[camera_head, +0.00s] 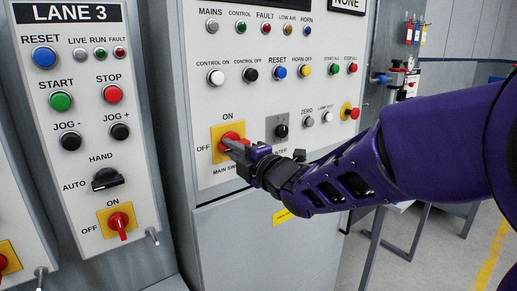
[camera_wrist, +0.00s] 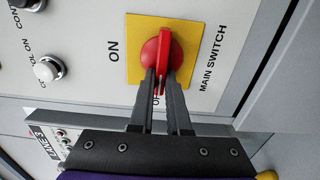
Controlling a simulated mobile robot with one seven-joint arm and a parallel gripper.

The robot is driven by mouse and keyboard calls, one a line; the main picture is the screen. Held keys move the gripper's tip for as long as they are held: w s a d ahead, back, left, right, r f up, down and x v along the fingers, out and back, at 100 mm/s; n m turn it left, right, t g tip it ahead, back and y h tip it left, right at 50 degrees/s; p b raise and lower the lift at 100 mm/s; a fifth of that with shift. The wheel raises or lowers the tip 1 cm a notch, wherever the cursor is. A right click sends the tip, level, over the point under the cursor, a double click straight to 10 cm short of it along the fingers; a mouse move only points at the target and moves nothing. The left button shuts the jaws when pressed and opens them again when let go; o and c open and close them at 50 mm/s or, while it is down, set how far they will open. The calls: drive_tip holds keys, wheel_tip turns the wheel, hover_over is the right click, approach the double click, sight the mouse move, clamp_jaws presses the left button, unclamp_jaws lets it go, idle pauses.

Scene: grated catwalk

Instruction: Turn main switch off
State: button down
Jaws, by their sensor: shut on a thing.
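The main switch is a red rotary knob (camera_head: 230,138) on a yellow square plate (camera_head: 219,130), low on the left of the main control panel. Its labels read ON above and OFF to the left. My gripper (camera_head: 238,146) reaches in from the right and covers part of the knob and the MAIN SWITCH label. In the wrist view the gripper's fingers (camera_wrist: 160,78) are shut on the red handle (camera_wrist: 162,60), one on each side. There the handle runs up and down in the picture, its lower end between the fingers. The OFF label is mostly hidden behind them.
The LANE 3 panel (camera_head: 88,140) stands to the left with its own red rotary switch (camera_head: 119,221). A black selector (camera_head: 281,130) and a red button on yellow (camera_head: 350,111) sit right of the main switch. Several buttons line the panel above.

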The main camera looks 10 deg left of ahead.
drive_tip(key=c, duration=0.9)
unclamp_jaws()
